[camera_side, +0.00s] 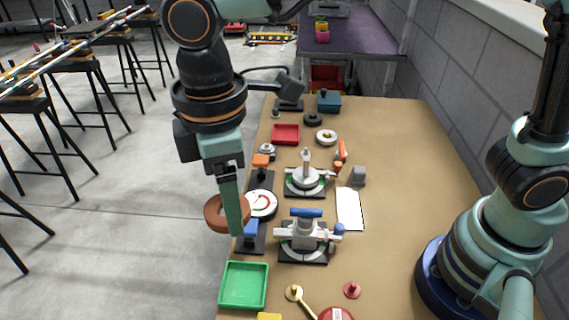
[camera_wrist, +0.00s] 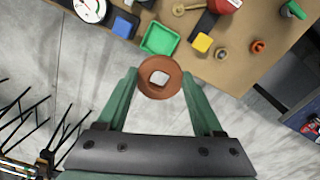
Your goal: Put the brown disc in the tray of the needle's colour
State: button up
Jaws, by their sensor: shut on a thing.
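My gripper (camera_wrist: 160,72) is shut on the brown disc (camera_wrist: 160,89), a thick ring with a hole in its middle. In the side view the disc (camera_side: 214,216) hangs off the table's left edge, over the floor, partly behind a finger. A green tray (camera_side: 243,286) lies at the near left corner of the table; in the wrist view this tray (camera_wrist: 159,38) is just beyond the disc. A red tray (camera_side: 286,134) lies farther back. A white round dial (camera_side: 261,203) has a red mark; I cannot tell surely which part is its needle.
Two clamp-like fixtures (camera_side: 305,236) stand mid-table, with a white card (camera_side: 349,208) beside them. A blue block (camera_side: 251,229) is near the dial. A teal box (camera_side: 329,101) stands at the back. The table's right middle is clear.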

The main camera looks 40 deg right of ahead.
notch_tip(320, 180, down, 19)
jog(key=shift+r, duration=0.15)
dwell(0.5)
jog(key=shift+f, duration=0.4)
jog(key=shift+f, duration=0.2)
jog(key=o, duration=1.3)
jog(key=shift+d, duration=0.1)
